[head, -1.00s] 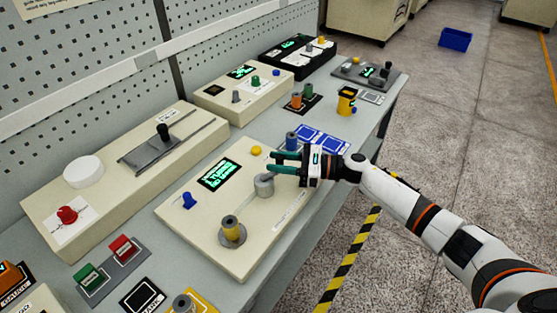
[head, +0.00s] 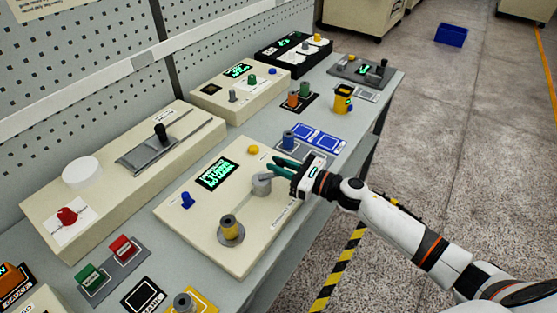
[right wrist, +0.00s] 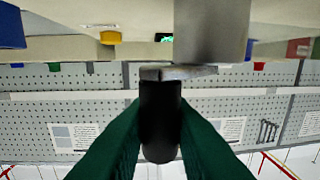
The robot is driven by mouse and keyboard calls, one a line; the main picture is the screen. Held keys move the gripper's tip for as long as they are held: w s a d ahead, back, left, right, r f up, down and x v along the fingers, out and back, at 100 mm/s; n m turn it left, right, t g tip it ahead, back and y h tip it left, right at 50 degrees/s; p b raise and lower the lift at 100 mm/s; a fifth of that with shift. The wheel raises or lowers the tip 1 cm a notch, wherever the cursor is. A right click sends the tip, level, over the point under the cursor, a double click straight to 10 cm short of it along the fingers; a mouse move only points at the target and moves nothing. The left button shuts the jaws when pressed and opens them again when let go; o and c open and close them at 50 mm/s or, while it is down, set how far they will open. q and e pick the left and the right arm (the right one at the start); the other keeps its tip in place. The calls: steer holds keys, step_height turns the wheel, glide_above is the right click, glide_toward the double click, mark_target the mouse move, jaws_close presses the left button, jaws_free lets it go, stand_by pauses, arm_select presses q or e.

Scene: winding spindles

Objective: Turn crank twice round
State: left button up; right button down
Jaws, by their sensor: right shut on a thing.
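The crank's grey hub (head: 261,185) stands on the cream winding box (head: 205,243), and its short arm points up and right. In the right wrist view its black handle (right wrist: 160,120) is between the two green fingers of my right gripper (right wrist: 160,112), which is shut on it. In the head view the right gripper (head: 277,167) is at the hub's upper right, and its fingers hide most of the handle. A green-lit display (head: 217,173) is behind. My left gripper is not in view.
On the same box are a blue switch (head: 188,201) and a yellow button (head: 253,149). A blue spool (head: 289,141) stands behind the gripper beside blue marked pads (head: 319,134). A long slider box (head: 120,180) lies to the left.

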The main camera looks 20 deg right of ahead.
steer(key=m+t+h, duration=0.1)
steer(key=m+h, duration=0.1)
steer(key=s+m+t+h+p, duration=0.1)
steer(key=m+h, duration=0.1)
steer(key=h, duration=0.1)
steer(key=s+a+m+t+h, duration=0.1)
steer(key=t+h, duration=0.1)
steer(key=shift+s+r+m+h, duration=0.1)
steer(key=shift+s+m+h, duration=0.2)
steer(key=shift+m, duration=0.1)
steer(key=m+h, duration=0.1)
steer(key=h, duration=0.1)
steer(key=m+h, duration=0.1)
steer(key=h, duration=0.1)
steer(key=shift+s+a+m+t, duration=0.3)
steer(key=shift+s+t, duration=0.05)
steer(key=shift+t, duration=0.05)
steer(key=shift+s+a+m+h, duration=0.15)
steer(key=shift+m+h, duration=0.3)
steer(key=shift+h, duration=0.3)
steer(key=shift+s+a+m+h, duration=0.15)
steer(key=shift+m+h, duration=0.35)
steer(key=shift+h, duration=0.3)
steer(key=shift+s+a+m+h, duration=0.15)
steer(key=shift+m+h, duration=0.3)
steer(key=shift+h, duration=0.3)
steer(key=shift+g+h, duration=0.3)
steer(key=c, duration=1.3)
jaws_free()
steer(key=shift+w+a, duration=0.1)
